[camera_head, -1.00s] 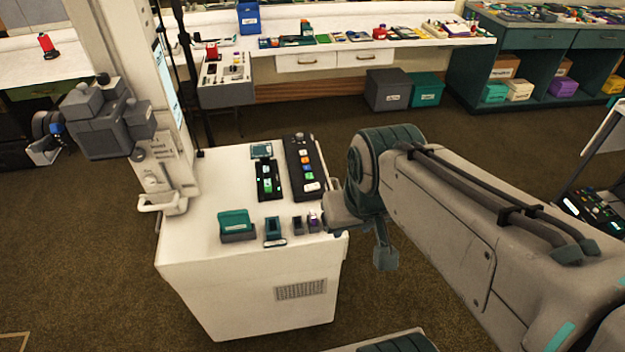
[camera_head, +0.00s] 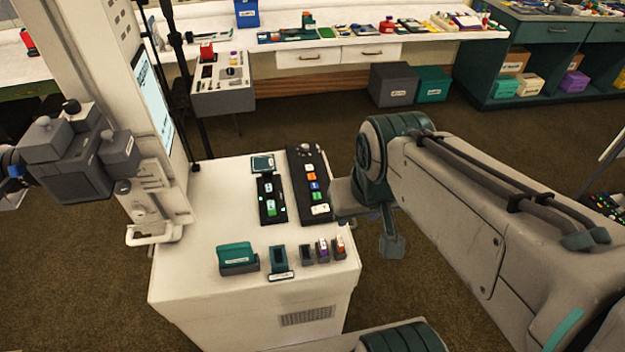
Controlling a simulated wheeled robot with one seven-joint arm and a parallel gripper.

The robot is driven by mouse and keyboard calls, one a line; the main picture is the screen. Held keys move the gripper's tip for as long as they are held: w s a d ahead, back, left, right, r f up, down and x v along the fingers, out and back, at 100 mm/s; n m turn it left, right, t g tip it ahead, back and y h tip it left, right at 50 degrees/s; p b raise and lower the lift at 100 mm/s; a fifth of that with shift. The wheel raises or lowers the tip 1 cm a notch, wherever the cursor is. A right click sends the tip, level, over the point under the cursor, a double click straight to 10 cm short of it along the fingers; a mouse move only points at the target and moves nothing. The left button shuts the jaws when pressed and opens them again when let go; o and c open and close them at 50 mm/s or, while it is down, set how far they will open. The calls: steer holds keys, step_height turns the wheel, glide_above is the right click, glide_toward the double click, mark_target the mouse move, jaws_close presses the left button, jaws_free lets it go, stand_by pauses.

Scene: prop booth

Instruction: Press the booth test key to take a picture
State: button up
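A white cabinet (camera_head: 205,262) stands in front of me with two black key panels on its top. The smaller panel (camera_head: 265,189) carries a white key and a green key (camera_head: 271,209). The longer panel (camera_head: 296,160) carries orange, blue and white keys and a knob. The key labels are too small to read, so I cannot tell which is the test key. My arm comes in from the right, and its far end hangs just right of the longer panel. A grey and teal end part (camera_head: 392,243) shows there, but no pair of fingertips is clear.
A teal box (camera_head: 237,257), a teal holder (camera_head: 279,262) and several small stamp-like blocks (camera_head: 323,250) line the cabinet's front. A grey camera-like device (camera_head: 75,165) and a post with a screen stand at left. A long white table (camera_head: 370,45) runs behind.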

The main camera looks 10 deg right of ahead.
steer(key=shift+s, duration=0.25)
